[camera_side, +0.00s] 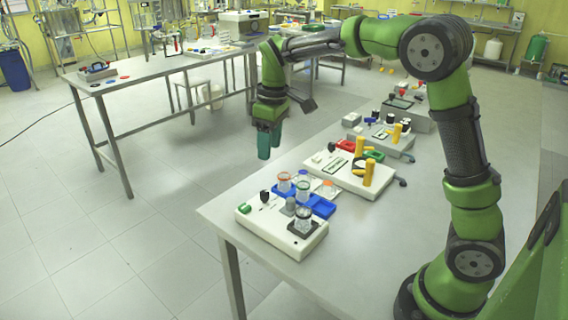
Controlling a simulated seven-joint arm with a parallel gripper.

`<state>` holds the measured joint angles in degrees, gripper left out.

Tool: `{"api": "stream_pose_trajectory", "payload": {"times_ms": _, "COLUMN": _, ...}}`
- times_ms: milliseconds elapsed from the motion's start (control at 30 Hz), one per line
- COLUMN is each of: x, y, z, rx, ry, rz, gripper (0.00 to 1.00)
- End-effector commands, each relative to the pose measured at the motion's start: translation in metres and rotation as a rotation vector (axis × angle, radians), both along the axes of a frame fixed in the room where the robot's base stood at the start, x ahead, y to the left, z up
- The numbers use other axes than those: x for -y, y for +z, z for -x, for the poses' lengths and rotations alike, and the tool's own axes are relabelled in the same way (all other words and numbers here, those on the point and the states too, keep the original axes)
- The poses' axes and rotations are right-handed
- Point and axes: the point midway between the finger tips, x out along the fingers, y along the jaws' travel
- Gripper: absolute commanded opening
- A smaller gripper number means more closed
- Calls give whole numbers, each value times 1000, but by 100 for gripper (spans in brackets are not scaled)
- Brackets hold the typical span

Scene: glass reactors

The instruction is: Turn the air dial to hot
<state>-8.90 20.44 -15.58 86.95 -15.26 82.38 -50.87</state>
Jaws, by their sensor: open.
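My gripper (264,156) points down in mid-air, left of the bench devices and beyond the bench's left edge. It is open and holds nothing. No dial is labelled readably, so I cannot tell which one is the air dial. A small black knob (265,196) stands on the nearest white device (270,232), near a green switch (244,208). The second white device (320,167) has a display (335,165) and yellow upright parts (369,172). A hot mark cannot be made out at this size.
The nearest device carries a blue tray (322,207), glass vessels with coloured rims (303,188) and a glass vessel on a dark plate (303,220). More devices (385,138) stand farther along the bench (345,250). Bare bench top lies at the front. Another table (130,90) stands at the left.

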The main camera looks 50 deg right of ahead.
Motion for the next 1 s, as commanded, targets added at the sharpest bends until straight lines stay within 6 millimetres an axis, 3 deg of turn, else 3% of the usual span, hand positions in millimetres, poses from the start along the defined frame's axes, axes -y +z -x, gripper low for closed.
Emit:
{"api": "stream_pose_trajectory", "payload": {"times_ms": 33, "x": 3, "y": -5, "z": -14, "rx": -25, "ry": 82, "rz": 28, "gripper": 53}}
{"api": "stream_pose_trajectory", "payload": {"times_ms": 167, "x": 7, "y": 4, "z": -31, "rx": -52, "ry": 273, "rz": 64, "gripper": 53}}
{"api": "stream_pose_trajectory", "payload": {"times_ms": 267, "x": 6, "y": 18, "z": -32, "rx": -49, "ry": 374, "rz": 65, "gripper": 53}}
{"api": "stream_pose_trajectory", "payload": {"times_ms": 467, "x": 4, "y": 12, "z": -28, "rx": -67, "ry": 456, "rz": 51, "gripper": 53}}
{"api": "stream_pose_trajectory", "payload": {"times_ms": 667, "x": 4, "y": -19, "z": -27, "rx": -69, "ry": 455, "rz": 51, "gripper": 53}}
{"api": "stream_pose_trajectory", "payload": {"times_ms": 1000, "x": 4, "y": -95, "z": -27, "rx": -68, "ry": 454, "rz": 52, "gripper": 53}}
